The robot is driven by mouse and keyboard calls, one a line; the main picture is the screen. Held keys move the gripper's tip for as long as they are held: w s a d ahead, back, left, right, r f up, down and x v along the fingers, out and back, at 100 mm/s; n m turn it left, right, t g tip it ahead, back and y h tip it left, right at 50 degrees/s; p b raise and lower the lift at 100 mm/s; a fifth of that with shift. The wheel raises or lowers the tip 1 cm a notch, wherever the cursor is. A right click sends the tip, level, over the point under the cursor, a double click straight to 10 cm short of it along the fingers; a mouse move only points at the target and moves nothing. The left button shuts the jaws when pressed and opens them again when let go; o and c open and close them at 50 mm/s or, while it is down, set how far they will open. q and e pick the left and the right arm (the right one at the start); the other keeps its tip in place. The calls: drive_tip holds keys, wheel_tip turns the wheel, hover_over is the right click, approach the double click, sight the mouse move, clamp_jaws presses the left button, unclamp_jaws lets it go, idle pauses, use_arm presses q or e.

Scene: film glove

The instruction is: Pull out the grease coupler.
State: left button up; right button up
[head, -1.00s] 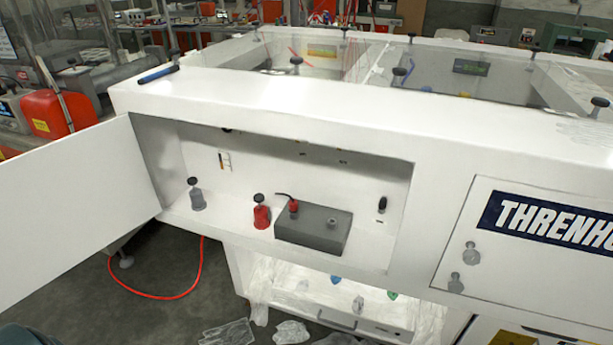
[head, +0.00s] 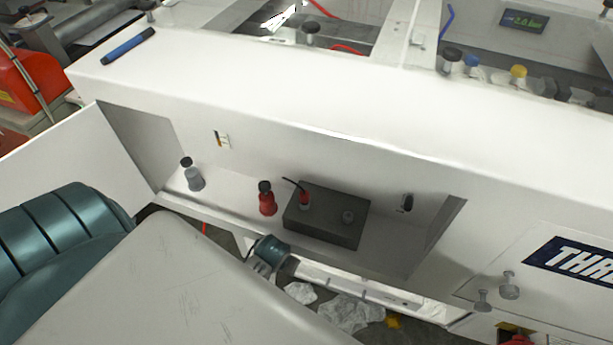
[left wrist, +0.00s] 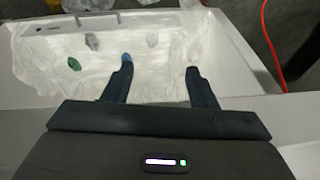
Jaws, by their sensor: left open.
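A red fitting (head: 305,201) with a thin dark curved lead, likely the grease coupler, stands upright in a dark grey block (head: 325,228) inside the open recess of the white machine. A grey round socket or knob (head: 347,216) sits on the same block to its right. My left arm comes in from the lower left, its wrist just below the recess's front edge. In the left wrist view my left gripper (left wrist: 160,76) is open with nothing between its fingers, above a plastic-lined bin (left wrist: 225,50). The fitting is out of that view. My right gripper is not in view.
A red bottle (head: 267,199) stands just left of the block, and a grey bottle (head: 193,175) farther left. The recess's open door (head: 65,165) juts out at left. A blue marker (head: 128,46) lies on the machine top. An orange-red cable (left wrist: 268,45) runs along the floor.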

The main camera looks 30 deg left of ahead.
use_arm(q)
wheel_tip(320, 180, up, 11)
drive_tip(key=w+n+p, duration=0.1)
drive_tip(key=w, duration=0.1)
drive_tip(key=n+y+p, duration=0.2)
drive_tip(key=n, duration=0.5)
approach(304, 194)
drive_tip(key=x, duration=0.4)
drive_tip(key=shift+a+f, duration=0.1)
drive_tip(key=shift+f, duration=0.25)
drive_tip(key=shift+w, duration=0.15)
drive_tip(key=shift+w+a+f, duration=0.1)
drive_tip(key=shift+a+f, duration=0.05)
drive_tip(key=shift+f, duration=0.15)
drive_tip(key=p+x, duration=0.1)
drive_tip(key=x, duration=0.5)
drive_tip(key=shift+w+f, duration=0.1)
drive_tip(key=shift+f, duration=0.15)
drive_tip(key=shift+c, duration=0.4)
drive_tip(key=c, duration=1)
